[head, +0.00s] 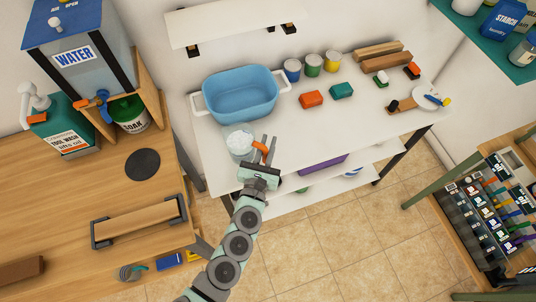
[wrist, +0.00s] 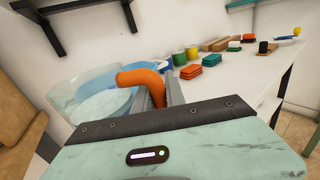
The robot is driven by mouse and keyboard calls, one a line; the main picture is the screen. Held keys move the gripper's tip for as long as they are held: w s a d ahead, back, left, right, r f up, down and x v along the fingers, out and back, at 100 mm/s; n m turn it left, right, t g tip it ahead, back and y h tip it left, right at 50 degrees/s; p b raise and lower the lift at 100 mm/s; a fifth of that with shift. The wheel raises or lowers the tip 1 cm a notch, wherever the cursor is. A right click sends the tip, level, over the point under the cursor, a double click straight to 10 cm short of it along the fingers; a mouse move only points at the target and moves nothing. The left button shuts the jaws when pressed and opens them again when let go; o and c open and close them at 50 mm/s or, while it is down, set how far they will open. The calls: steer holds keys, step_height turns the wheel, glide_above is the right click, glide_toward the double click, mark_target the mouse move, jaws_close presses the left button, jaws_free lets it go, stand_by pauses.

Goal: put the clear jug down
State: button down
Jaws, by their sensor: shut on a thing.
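The clear jug (head: 239,142) has an orange handle (head: 259,147) and pale contents. In the head view it is at the front left of the white table, just in front of the blue basin. My gripper (head: 264,152) is shut on the jug's orange handle. In the wrist view the jug (wrist: 95,103) is at the left and the handle (wrist: 141,80) rises beside my fingers. I cannot tell whether the jug's base touches the tabletop.
The blue basin (head: 240,94) stands behind the jug on the white table (head: 284,129). An orange sponge (head: 312,99), a green sponge (head: 341,90) and several tins (head: 313,65) are to its right. A wooden bench (head: 150,235) is at left. The tabletop right of my gripper is clear.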

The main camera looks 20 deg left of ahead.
step_height(320, 180, down, 5)
steer(key=b, duration=0.2)
steer(key=shift+a+r+b, duration=0.15)
steer(key=shift+b, duration=0.2)
steer(key=shift+f, duration=0.25)
steer(key=shift+f+b, duration=0.1)
steer(key=shift+b, duration=0.2)
steer(key=c, duration=1.4)
jaws_free()
steer(key=shift+r, duration=0.2)
steer(key=shift+s+d+b, duration=0.2)
steer(key=shift+s+b, duration=0.25)
steer(key=shift+s, duration=1.55)
steer(key=shift+s+d+b, duration=0.25)
steer(key=shift+s+b, duration=0.2)
steer(key=shift+s, duration=1.5)
steer(key=shift+s+d+b, duration=0.2)
steer(key=shift+s+b, duration=0.25)
steer(key=shift+s, duration=1.55)
